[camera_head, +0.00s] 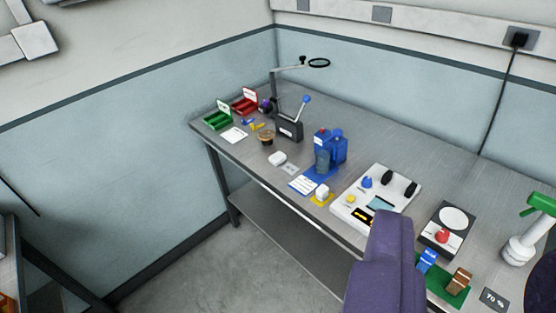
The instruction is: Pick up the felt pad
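I cannot tell for sure which thing is the felt pad. A small light-grey flat piece (290,168) lies on the workbench (380,150), just right of a rounded white block (277,158). A green flat mat (455,296) lies near the bench's front edge at the lower right, under a blue piece (427,260) and a brown piece (459,281). A yellow flat pad (317,201) lies under a small white cube (322,192). My gripper's fingertips do not show. A large purple form at the bottom right hides part of the bench's front edge.
A blue device (331,144), a black lever press (290,130) and a white panel (354,217) with knobs stand along the bench. A ring on a stand (319,63) rises at the back. A scale (453,220) and a green-and-white upright thing (520,248) are at right.

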